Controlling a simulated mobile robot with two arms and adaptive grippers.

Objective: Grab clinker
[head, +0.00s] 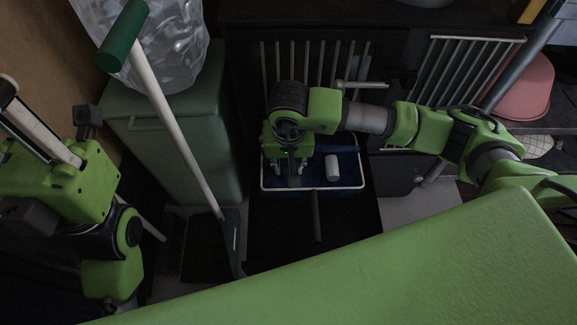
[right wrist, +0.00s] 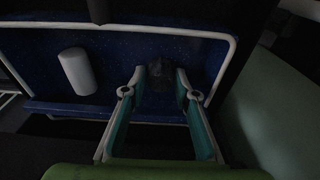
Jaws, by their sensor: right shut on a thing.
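The clinker (right wrist: 160,74) is a dark, rough lump in the right wrist view, low in contrast against the blue. My right gripper (right wrist: 160,84) has its two fingers on either side of it and is shut on it. In the head view my right gripper (head: 291,180) points down into a blue tray (head: 345,187) with a pale rim, and the clinker is hard to make out there. I cannot tell whether the clinker touches the tray floor. My left arm (head: 88,185) is at the left; its finger state is unclear.
A pale cylinder (head: 332,168) lies in the tray, left of my fingers in the wrist view (right wrist: 77,71). A green bin (head: 170,140) with a clear bag stands left of the tray. A long pale pole with a green end (head: 123,37) leans there. Slatted racks (head: 465,65) stand behind.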

